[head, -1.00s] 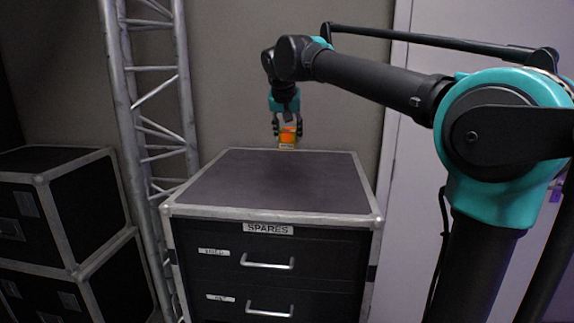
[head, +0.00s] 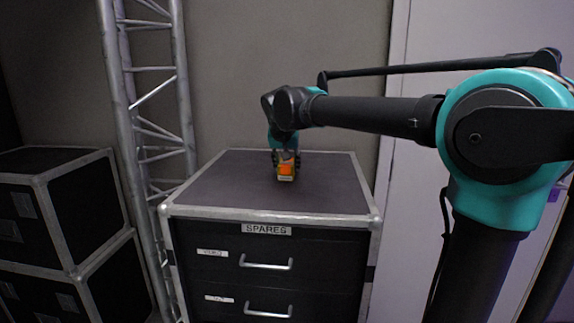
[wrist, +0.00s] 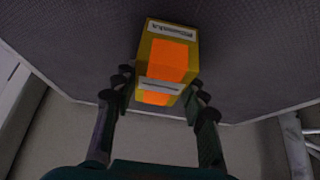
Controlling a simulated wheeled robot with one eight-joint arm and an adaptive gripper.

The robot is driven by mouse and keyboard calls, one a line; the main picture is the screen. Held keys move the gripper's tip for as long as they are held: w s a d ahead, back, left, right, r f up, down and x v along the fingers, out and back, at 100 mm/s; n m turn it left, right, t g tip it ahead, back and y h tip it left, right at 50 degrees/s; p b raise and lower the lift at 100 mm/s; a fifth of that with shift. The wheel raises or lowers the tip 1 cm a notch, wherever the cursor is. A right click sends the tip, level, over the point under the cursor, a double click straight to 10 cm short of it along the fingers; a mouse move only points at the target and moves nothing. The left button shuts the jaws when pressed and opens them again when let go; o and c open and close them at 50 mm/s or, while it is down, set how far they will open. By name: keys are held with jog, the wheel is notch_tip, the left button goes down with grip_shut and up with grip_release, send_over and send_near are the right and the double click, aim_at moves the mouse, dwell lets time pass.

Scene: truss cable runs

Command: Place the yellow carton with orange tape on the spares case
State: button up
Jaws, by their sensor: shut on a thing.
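The yellow carton with orange tape (head: 286,171) is between the fingers of my gripper (head: 286,163), over the top of the spares case (head: 225,190). In the wrist view the carton (wrist: 190,50) shows an orange band and white labels, and my gripper (wrist: 160,95) is shut on its sides. The case's dark top (wrist: 85,50) lies behind it. I cannot tell whether the carton's underside touches the top.
The case top is otherwise bare, with a metal rim and drawers below marked by a SPARES label (head: 266,230). A metal truss (head: 183,100) stands at its left. Stacked black cases (head: 75,200) are further left, and a wall is behind.

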jog(key=o, duration=1.3)
jog(key=v, duration=1.2)
